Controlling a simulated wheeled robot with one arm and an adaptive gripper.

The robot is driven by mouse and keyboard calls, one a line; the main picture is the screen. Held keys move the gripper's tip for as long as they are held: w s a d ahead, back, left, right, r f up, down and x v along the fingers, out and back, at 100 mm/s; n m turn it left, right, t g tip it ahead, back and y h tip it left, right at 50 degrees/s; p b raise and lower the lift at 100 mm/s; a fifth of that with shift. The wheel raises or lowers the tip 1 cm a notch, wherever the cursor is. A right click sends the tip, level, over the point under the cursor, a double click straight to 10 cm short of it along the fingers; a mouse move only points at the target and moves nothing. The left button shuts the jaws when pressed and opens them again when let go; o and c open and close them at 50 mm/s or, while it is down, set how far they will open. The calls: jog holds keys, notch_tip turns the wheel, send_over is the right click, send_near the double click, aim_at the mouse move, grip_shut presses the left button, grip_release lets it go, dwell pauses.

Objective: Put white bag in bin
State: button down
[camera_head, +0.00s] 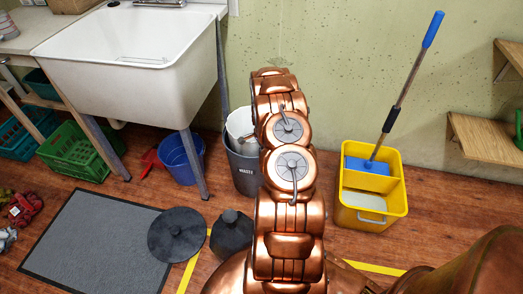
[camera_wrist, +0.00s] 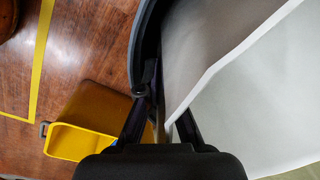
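The white bag (camera_head: 239,124) shows at the mouth of the dark grey bin (camera_head: 245,174) marked "WASTE", partly hidden behind my arm. In the wrist view the bag (camera_wrist: 255,100) is large and close, filling the right side. Its pale edge runs down between the dark fingers of my gripper (camera_wrist: 164,112), which appear shut on it. The bin's curved grey rim (camera_wrist: 145,40) passes just beside the left finger. How deep the bag sits in the bin cannot be told.
A yellow mop bucket (camera_head: 370,214) with a blue-handled mop stands right of the bin. A blue bucket (camera_head: 181,160) and white sink (camera_head: 135,55) are to the left. A dark round lid (camera_head: 177,235) and grey mat (camera_head: 95,240) lie in front.

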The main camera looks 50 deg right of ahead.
jog(key=c, duration=1.2)
grip_release()
jog(key=shift+c, duration=0.2)
notch_tip(320, 180, up, 20)
jog(key=p, duration=0.1)
jog(key=shift+s+a, duration=0.2)
jog(key=shift+s, duration=0.2)
dwell(0.9)
